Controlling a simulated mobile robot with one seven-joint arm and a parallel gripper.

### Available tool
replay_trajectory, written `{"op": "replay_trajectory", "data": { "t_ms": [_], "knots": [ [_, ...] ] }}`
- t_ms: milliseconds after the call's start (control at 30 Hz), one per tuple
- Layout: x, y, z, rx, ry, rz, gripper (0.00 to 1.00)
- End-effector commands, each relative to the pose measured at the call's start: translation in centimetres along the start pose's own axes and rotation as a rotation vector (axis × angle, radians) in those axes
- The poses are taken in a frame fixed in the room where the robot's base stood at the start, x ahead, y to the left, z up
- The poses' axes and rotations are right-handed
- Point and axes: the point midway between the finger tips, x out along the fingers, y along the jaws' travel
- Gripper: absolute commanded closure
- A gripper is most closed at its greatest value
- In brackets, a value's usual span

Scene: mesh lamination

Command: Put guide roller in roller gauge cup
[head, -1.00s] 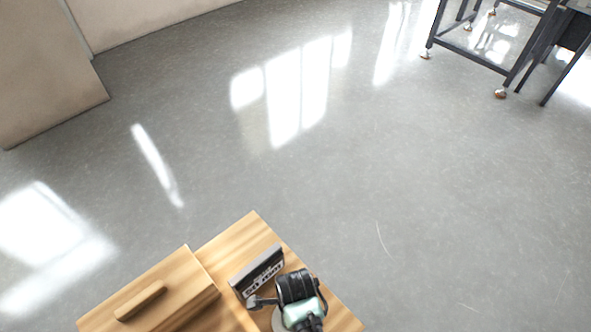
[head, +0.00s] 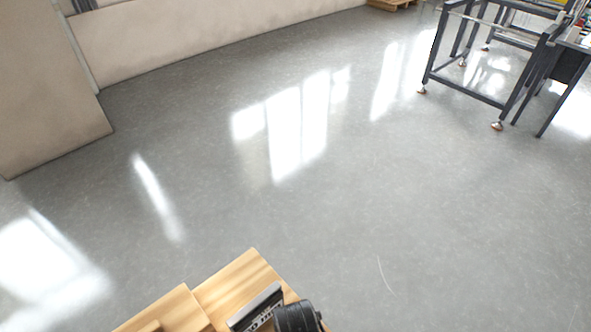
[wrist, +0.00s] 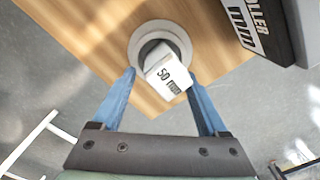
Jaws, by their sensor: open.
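A round pale cup (wrist: 134,42) with a wide rim and dark inside, seemingly the roller gauge cup, stands on the wooden table in the wrist view. A white piece marked "50 mm" (wrist: 168,72) overlaps its opening and near rim. I cannot tell whether this piece is the guide roller or a label of the cup, nor whether it sits inside. My gripper (wrist: 159,78) is open, its blue fingers on either side of the white piece, with gaps visible. In the head view only the dark top of my arm shows at the bottom edge; the cup is out of sight.
A dark sign block (wrist: 257,28) reading "ROLLER" stands right of the cup; it also shows in the head view (head: 257,307). A wooden box (head: 170,312) is left on the wooden table (head: 238,281). A dark metal frame (head: 470,90) stands far right. The floor between is clear.

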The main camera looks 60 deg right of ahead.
Motion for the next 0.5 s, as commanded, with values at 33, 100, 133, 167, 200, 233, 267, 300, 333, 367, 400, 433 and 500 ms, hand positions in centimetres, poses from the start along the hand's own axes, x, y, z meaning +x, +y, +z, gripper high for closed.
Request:
{"op": "replay_trajectory", "data": {
  "t_ms": [33, 100, 133, 167, 200, 233, 267, 300, 333, 367, 400, 433, 500],
  "knots": [
    [-1.3, -0.1, 0.1, -0.001, -0.002, -0.005, 0.23],
    [-2.8, -0.1, 0.0, 0.0, -0.002, -0.004, 0.23],
    [-3.4, -0.1, 0.0, 0.0, -0.002, -0.005, 0.23],
    [-4.0, -0.1, 0.0, 0.0, -0.001, -0.003, 0.23],
    [-4.7, 0.0, 0.0, 0.0, -0.001, -0.003, 0.23],
    [-5.2, -0.1, 0.0, 0.0, -0.001, -0.004, 0.23],
    [-5.6, -0.1, 0.0, 0.0, -0.001, -0.003, 0.23],
    [-6.1, -0.1, 0.0, 0.0, -0.001, -0.003, 0.23],
    [-6.5, -0.1, 0.0, 0.0, -0.001, -0.002, 0.23],
    [-6.7, 0.0, 0.0, 0.0, 0.0, -0.001, 0.23],
    [-7.0, 0.0, 0.0, 0.0, -0.001, -0.001, 0.23],
    [-7.2, 0.0, 0.0, 0.0, 0.0, -0.001, 0.23],
    [-7.4, 0.0, 0.0, 0.0, 0.0, 0.0, 0.23]
  ]
}}
